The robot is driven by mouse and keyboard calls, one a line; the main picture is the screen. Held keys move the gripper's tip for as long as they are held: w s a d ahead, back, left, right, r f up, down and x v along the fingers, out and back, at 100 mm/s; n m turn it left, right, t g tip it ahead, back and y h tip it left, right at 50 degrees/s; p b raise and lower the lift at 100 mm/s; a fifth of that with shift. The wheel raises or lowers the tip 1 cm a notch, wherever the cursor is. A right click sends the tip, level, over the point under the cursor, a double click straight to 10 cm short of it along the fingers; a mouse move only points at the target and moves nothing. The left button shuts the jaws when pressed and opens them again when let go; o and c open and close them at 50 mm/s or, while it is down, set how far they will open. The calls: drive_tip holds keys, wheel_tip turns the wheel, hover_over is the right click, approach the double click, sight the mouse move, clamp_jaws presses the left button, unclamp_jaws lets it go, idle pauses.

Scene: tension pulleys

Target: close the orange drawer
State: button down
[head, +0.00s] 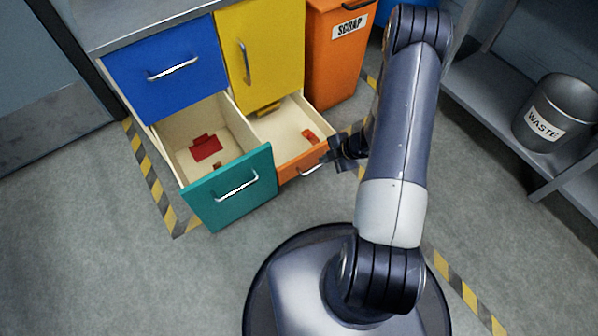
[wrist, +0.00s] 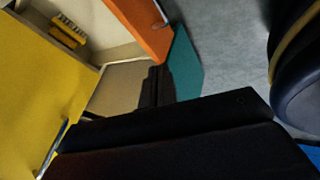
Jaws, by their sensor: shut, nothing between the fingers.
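The orange drawer (head: 290,168) is pulled out below the yellow door, with its pale inside showing and a small red-orange item (head: 310,136) in it. Its metal handle (head: 312,170) is on the front. My gripper (head: 338,160) is shut and empty, close to the right end of the orange front; I cannot tell whether it touches. In the wrist view, the dark fingers (wrist: 156,78) point toward the drawer's beige side, and the orange front (wrist: 143,25) is above them.
The teal drawer (head: 235,190) is also pulled out, left of the orange one, with a red item (head: 206,147) inside. A blue drawer (head: 165,75) and yellow door (head: 265,50) are shut. An orange scrap bin (head: 335,70) stands behind. A shelf with a waste bucket (head: 556,113) is at right.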

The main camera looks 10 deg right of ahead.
wheel_tip(320, 180, down, 2)
drive_tip(key=s+f, duration=0.1)
drive_tip(key=b, duration=0.6)
approach(291, 169)
drive_tip(key=shift+n+y, duration=0.4)
drive_tip(key=shift+x, duration=2.25)
drive_tip(key=shift+w+d+f, duration=0.1)
drive_tip(key=shift+w, duration=0.05)
